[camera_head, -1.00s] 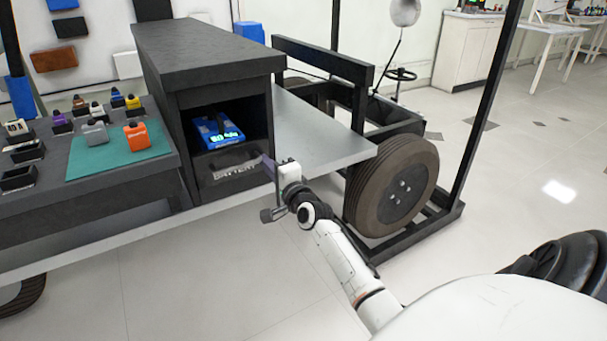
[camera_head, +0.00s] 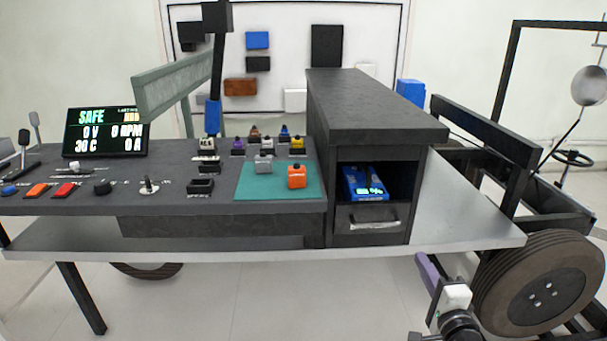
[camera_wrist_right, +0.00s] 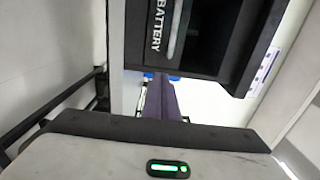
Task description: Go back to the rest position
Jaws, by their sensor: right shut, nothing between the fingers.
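My right gripper (camera_head: 428,270) is at the lower right of the head view, in front of the bench's right end and left of the wheel. Its purple fingers are together with nothing between them. The fingers also show in the right wrist view (camera_wrist_right: 160,97), apart from the drawer front labelled BATTERY (camera_wrist_right: 158,30). My left gripper is not in the head view.
A black cabinet (camera_head: 375,110) stands on the bench with a blue battery (camera_head: 366,186) inside, above a drawer (camera_head: 368,219). The grey shelf (camera_head: 465,225) and the wheel (camera_head: 538,285) are near my right arm. The green mat (camera_head: 262,190) holds orange and grey items. Floor in front is clear.

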